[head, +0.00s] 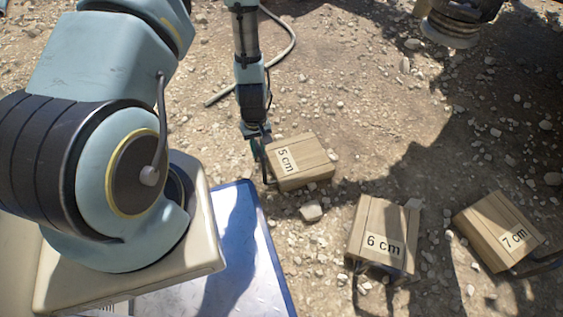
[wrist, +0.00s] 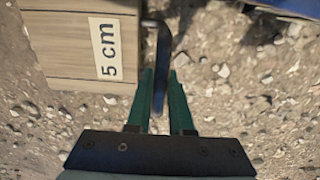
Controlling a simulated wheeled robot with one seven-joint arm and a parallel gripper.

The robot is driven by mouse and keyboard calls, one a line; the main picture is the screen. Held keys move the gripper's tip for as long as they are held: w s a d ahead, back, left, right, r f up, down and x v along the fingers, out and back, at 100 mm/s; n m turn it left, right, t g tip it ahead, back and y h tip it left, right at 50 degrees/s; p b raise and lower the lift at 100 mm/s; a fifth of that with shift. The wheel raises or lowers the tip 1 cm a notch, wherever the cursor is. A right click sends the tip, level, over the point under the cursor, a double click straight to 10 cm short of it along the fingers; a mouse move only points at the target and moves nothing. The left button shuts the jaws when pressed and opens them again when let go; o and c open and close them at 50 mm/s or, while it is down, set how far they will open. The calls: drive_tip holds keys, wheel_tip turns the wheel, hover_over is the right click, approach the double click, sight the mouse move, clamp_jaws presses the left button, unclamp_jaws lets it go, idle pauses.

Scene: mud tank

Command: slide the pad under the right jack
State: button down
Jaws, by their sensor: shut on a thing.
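The wooden pad marked 5 cm (head: 307,166) lies on the gravel in the middle of the head view. In the wrist view this pad (wrist: 70,60) fills the upper left. My gripper (head: 262,150) is at its left end. In the wrist view my gripper's green fingers (wrist: 162,85) are shut on the pad's dark handle (wrist: 157,50), beside the label. A round metal foot (head: 450,32), perhaps of a jack, shows at the top right of the head view. Its upper part is out of frame, and I cannot tell which jack it is.
Pads marked 6 cm (head: 372,222) and 7 cm (head: 490,218) lie to the right of the 5 cm pad, nearer the bottom. A light stone (head: 311,212) sits just below the 5 cm pad. A grey hose (head: 285,50) lies behind my arm. Stony ground towards the foot is mostly open.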

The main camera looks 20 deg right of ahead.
drive_tip(key=w+d, duration=0.1)
drive_tip(key=d, duration=1.2)
drive_tip(key=shift+d+p, duration=0.35)
drive_tip(key=shift+p, duration=0.1)
drive_tip(key=w+d+b, duration=0.1)
drive_tip(key=d+b, duration=0.3)
drive_tip(key=d, duration=1.2)
drive_tip(key=c, duration=1.2)
unclamp_jaws()
drive_tip(key=o, duration=0.9)
drive_tip(key=shift+a, duration=0.1)
